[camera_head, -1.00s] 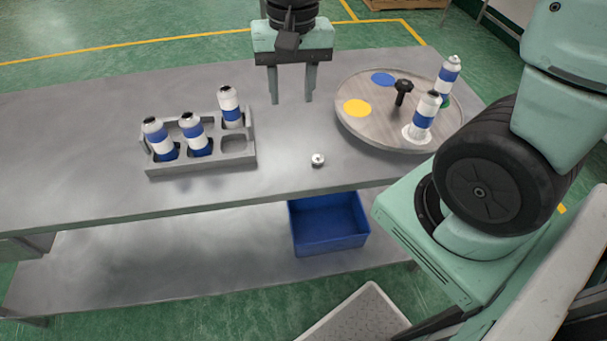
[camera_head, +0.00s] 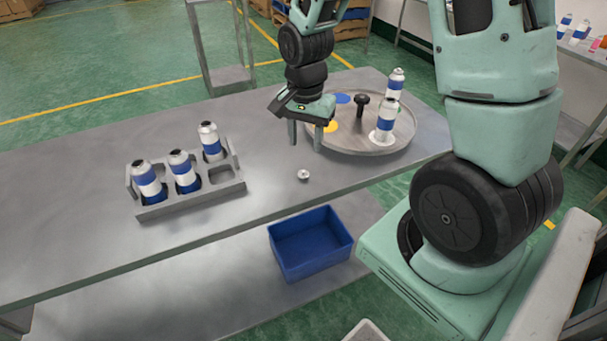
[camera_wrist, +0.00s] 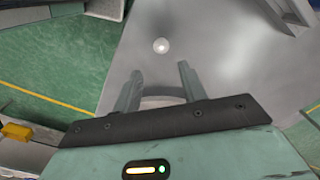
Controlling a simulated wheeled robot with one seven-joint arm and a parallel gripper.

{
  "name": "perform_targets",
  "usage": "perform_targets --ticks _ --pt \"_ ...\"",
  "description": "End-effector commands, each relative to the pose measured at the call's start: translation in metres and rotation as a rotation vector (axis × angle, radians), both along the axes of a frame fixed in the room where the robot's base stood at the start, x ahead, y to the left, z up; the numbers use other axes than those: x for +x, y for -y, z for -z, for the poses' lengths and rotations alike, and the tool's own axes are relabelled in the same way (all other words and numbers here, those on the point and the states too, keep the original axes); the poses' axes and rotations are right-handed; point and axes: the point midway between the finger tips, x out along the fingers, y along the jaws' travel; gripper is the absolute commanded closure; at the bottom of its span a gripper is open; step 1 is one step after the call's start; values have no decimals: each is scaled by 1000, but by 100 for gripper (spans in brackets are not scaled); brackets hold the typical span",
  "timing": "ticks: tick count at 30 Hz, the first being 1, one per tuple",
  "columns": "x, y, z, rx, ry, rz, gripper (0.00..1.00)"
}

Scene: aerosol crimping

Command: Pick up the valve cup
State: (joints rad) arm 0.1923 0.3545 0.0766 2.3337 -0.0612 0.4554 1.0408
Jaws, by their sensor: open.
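The valve cup (camera_head: 304,175) is a small silvery-white piece lying alone on the grey table (camera_head: 262,205), near its front edge. It also shows in the wrist view (camera_wrist: 160,46), ahead of the fingertips and roughly in line with the gap between them. My gripper (camera_head: 305,140) is open and empty. Its fingers point down above the table, behind the valve cup in the head view and apart from it. In the wrist view both fingers (camera_wrist: 159,80) are spread with nothing between them.
A grey rack (camera_head: 190,200) with several blue-and-white cans stands to the left. A round turntable (camera_head: 345,143) with a black knob (camera_head: 361,104) and two cans stands close to the right of my gripper. A blue bin (camera_head: 311,244) sits below the table's front edge.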

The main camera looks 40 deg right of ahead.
Motion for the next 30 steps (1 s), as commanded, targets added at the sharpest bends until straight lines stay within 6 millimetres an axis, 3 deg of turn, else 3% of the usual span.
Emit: perform_targets --ticks 6,14,24,30 --pt "-1 0 33 0 -4 -1 58" --pt "0 -1 47 0 -1 -2 58" --pt "2 -2 87 0 -1 -3 58" --pt "3 -1 92 0 1 -2 58"
